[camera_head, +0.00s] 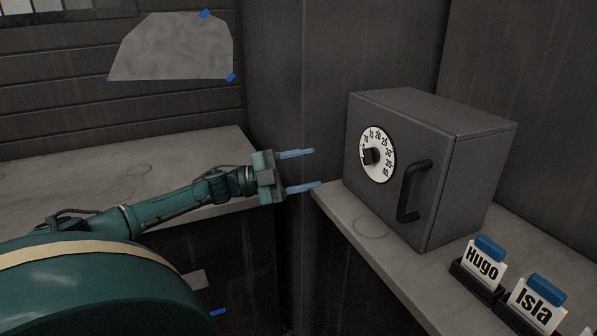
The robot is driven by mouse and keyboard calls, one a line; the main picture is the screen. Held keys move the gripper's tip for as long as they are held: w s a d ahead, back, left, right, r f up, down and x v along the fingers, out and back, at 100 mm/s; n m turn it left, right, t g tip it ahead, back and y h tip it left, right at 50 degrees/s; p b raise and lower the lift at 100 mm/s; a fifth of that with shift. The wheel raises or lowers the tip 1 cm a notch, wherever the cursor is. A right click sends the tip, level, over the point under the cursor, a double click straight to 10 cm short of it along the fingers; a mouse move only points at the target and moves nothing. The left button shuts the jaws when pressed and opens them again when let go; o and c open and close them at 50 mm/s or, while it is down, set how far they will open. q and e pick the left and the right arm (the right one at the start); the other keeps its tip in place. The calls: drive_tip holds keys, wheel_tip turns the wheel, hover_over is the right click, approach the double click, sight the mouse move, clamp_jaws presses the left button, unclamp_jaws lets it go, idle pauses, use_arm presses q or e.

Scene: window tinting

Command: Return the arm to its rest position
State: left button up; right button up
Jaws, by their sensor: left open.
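My left arm (157,211) comes in from the lower left and reaches across the picture. It is teal. My left gripper (318,168) is open, with its two blue fingers apart and nothing between them. The fingers point right, toward the grey safe-like box, and appear apart from it. My right gripper is not in view.
A dark grey box (425,125) with a numbered dial (381,170) and a handle (412,190) stands on the right counter (345,220). Name cards "Hugo" (480,265) and "Isla" (534,303) stand before it. A taped grey sheet (175,48) hangs on the wall. The left counter (60,185) looks mostly bare.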

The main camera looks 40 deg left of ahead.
use_arm(q)
drive_tip(key=shift+s+a+f, duration=0.1)
drive_tip(key=shift+s+a, duration=0.35)
drive_tip(key=shift+s, duration=0.05)
idle(0.3)
